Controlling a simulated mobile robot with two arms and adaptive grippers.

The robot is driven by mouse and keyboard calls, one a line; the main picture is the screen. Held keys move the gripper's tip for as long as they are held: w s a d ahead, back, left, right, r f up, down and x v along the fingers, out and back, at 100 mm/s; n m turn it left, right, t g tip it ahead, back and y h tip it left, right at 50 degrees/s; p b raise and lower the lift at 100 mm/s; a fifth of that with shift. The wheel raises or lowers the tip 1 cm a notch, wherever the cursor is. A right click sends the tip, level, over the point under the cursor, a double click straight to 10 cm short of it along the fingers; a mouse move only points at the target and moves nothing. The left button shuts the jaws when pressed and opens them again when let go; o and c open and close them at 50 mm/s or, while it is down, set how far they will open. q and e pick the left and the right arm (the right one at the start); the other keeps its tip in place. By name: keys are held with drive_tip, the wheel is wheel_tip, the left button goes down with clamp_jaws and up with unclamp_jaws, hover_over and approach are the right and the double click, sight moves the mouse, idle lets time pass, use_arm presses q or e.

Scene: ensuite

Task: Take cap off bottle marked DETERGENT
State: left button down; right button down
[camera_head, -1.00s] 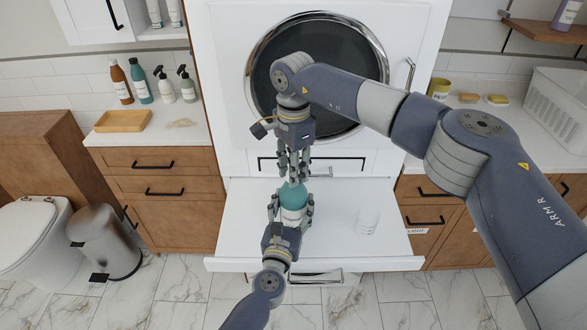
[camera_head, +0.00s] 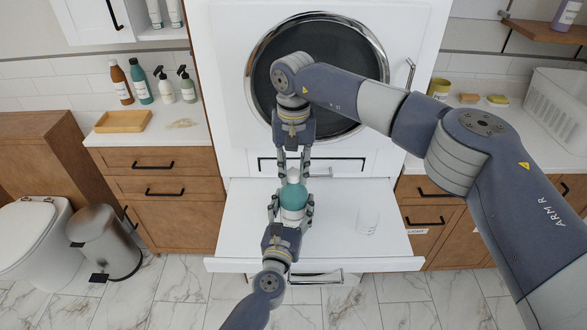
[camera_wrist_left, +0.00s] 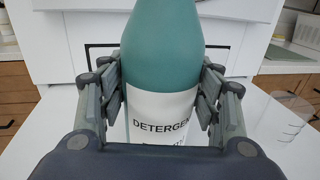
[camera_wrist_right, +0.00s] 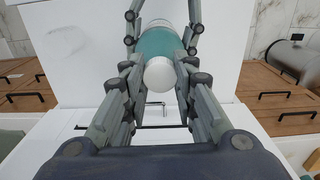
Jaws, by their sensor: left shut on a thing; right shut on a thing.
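The teal bottle (camera_head: 293,196) with a white label reading "DETERGEN…" (camera_wrist_left: 160,118) stands over the white pull-out shelf (camera_head: 250,205). My left gripper (camera_head: 291,206) is shut around the bottle's body, with fingers on both sides of the label in the left wrist view. The white cap (camera_wrist_right: 160,74) is at the bottle's top end. My right gripper (camera_head: 293,172) points down from above and is shut on the cap, one finger on each side. In the right wrist view the cap overlaps the bottle (camera_wrist_right: 161,41), so I cannot tell whether there is a gap. The bottle's top is cut off in the left wrist view.
A clear glass-like object (camera_head: 367,222) stands on the shelf at right. The round dark door (camera_head: 340,60) is close behind my right gripper. Pump bottles (camera_head: 165,87) and a tray (camera_head: 122,121) are on the left counter. The shelf's left part is clear.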

sight(293, 173)
drive_tip(key=shift+r, duration=0.15)
idle(0.3)
use_arm(q)
drive_tip(key=shift+f, duration=0.1)
use_arm(e)
drive_tip(key=shift+r, duration=0.95)
drive_tip(key=shift+r, duration=2)
use_arm(q)
drive_tip(key=shift+c, duration=2.2)
unclamp_jaws()
